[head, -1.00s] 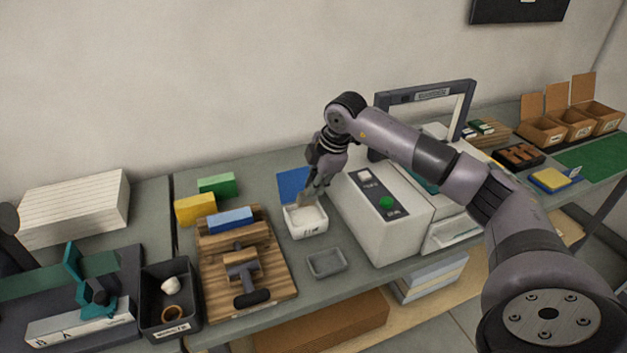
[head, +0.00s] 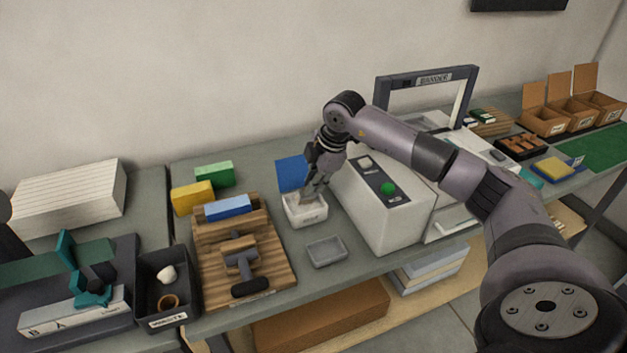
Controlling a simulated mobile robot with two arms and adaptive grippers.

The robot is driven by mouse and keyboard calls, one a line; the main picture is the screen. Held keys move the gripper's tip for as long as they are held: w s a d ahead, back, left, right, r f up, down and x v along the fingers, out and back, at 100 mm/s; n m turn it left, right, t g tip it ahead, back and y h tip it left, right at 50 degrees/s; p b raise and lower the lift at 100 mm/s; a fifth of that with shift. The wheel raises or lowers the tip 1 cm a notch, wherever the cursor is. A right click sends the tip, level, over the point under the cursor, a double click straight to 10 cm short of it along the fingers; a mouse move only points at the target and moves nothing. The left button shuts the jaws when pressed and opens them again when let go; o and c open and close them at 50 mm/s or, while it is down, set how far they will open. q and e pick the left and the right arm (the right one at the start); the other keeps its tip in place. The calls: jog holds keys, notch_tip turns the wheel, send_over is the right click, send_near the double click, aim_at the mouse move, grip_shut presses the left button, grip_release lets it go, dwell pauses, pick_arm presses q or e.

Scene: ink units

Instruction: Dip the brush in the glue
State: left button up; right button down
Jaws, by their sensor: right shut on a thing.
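The white glue tub (head: 306,221) stands on the bench, left of the white machine, with pale contents partly visible. My right gripper (head: 315,183) reaches down over the tub and is shut on the brush (head: 307,197). The brush is mostly hidden by the fingers; its lower end is at the tub's opening. I cannot tell how deep it is in the glue. My left gripper is not in view.
The white machine (head: 368,221) with a green button stands close right of the tub. A small grey tray (head: 326,252) lies in front. A wooden board (head: 272,273) with a clamp and blue block is at left. A blue sheet (head: 291,173) is behind.

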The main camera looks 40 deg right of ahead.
jog(key=shift+f+b, duration=0.3)
jog(key=shift+f, duration=0.25)
dwell(1.3)
jog(key=shift+r+p, duration=2.6)
jog(key=shift+r, duration=1)
